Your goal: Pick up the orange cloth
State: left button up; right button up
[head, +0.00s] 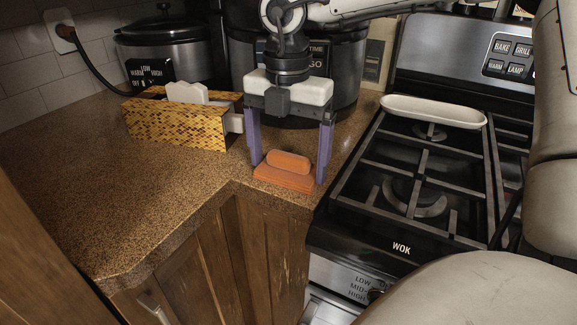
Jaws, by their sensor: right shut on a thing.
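The orange cloth (284,181) lies folded at the front edge of the brown speckled counter, left of the stove. It has a flat lower layer with a thicker rolled part on top. My right gripper (289,173) points down over it, with one purple finger on each side of the cloth, shut on it. The cloth looks to be at counter height; I cannot tell whether it is lifted. My left gripper is not in view.
A slow cooker (165,45) and a dark pot (345,75) stand behind. The gas stove (415,180) with a white oblong dish (433,111) is at right. The left counter is clear.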

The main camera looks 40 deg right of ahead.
aim_at(288, 156)
notch_tip(288, 156, up, 10)
jog(key=shift+p, duration=0.45)
